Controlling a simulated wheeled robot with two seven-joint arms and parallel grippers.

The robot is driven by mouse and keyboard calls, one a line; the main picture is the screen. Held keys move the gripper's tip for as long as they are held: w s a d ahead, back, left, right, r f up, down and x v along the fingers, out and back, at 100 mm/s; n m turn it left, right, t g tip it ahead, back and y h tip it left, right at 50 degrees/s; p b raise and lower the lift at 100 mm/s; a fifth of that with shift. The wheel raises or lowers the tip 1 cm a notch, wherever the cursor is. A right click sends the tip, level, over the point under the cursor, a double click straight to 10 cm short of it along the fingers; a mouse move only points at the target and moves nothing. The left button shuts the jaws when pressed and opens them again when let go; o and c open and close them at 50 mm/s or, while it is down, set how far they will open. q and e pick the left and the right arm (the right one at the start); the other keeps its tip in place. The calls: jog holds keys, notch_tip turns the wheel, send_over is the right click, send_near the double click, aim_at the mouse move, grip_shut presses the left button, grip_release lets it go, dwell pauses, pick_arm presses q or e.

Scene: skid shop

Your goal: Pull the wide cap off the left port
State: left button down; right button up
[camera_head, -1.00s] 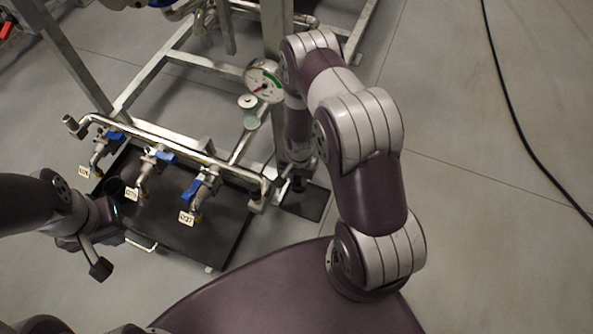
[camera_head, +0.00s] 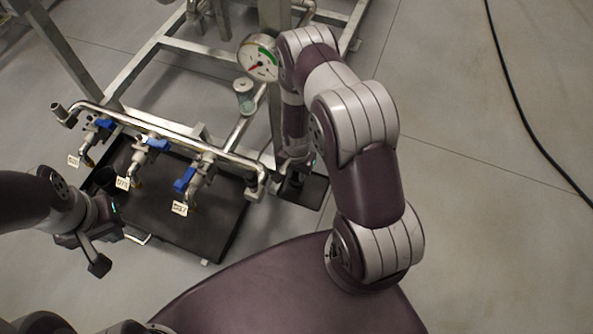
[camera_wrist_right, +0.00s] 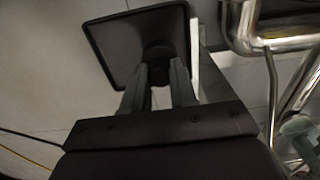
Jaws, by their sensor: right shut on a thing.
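My right gripper (camera_wrist_right: 158,85) is shut on a dark round piece (camera_wrist_right: 157,55), which shows at its fingertips in the right wrist view. I cannot tell whether this is the wide cap, or whether it still touches anything. In the head view my right gripper (camera_head: 291,174) hangs low by the right end of the pipe manifold (camera_head: 170,136), small and partly hidden by its arm. My left gripper (camera_head: 112,208) is at the left, by the tray's near left edge; its fingers are too unclear to judge. I cannot make out the left port for certain.
Blue-handled valves (camera_head: 156,145) with white tags hang from the manifold above a black tray (camera_head: 215,238). A dark square plate (camera_head: 314,194) lies below my right gripper. A dial gauge (camera_head: 258,58) stands close to my right arm. The floor at right is clear except for a black cable (camera_head: 520,115).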

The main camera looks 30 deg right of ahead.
jog(key=shift+f, duration=0.4)
dwell(0.3)
jog(key=shift+f, duration=0.1)
jog(key=shift+f, duration=0.3)
dwell(0.4)
jog(key=o, duration=1.4)
jog(key=shift+o, duration=0.2)
notch_tip(320, 180, up, 8)
jog(key=p, duration=0.7)
jog(key=shift+r, duration=0.15)
